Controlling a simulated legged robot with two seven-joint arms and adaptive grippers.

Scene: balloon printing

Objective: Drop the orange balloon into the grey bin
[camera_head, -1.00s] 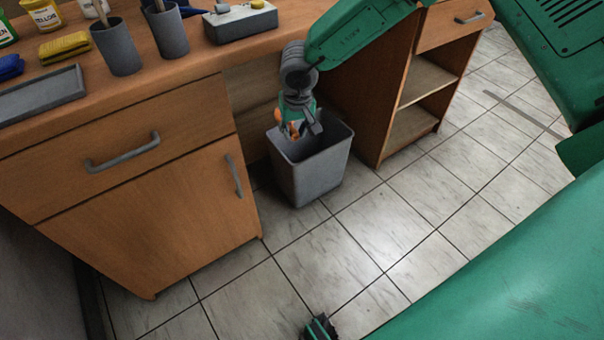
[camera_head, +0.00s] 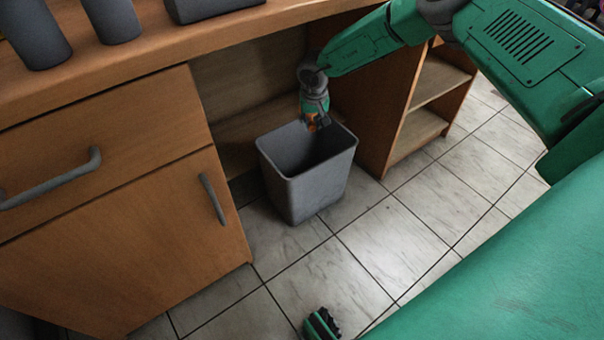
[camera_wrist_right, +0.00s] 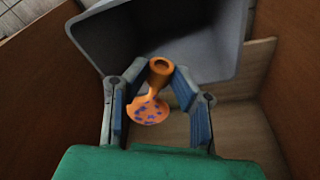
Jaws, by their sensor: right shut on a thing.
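The orange balloon (camera_wrist_right: 150,108), limp with purple spots, is held in my right gripper (camera_wrist_right: 160,92), its ringed neck toward the bin in the right wrist view. In the head view the right gripper (camera_head: 318,124) is at the back rim of the grey bin (camera_head: 316,190), with a bit of orange at its fingers. The bin stands upright on the floor with its mouth open; in the right wrist view the bin (camera_wrist_right: 115,45) lies just beyond the fingertips. Whether the balloon is over the opening I cannot tell. My left gripper (camera_head: 322,326) is partly visible at the bottom edge.
A wooden desk (camera_head: 150,110) with a drawer and door stands left of the bin. An open shelf (camera_head: 430,100) stands right of it. Grey cups (camera_head: 112,18) are on the desktop. Tiled floor (camera_head: 390,230) in front is clear.

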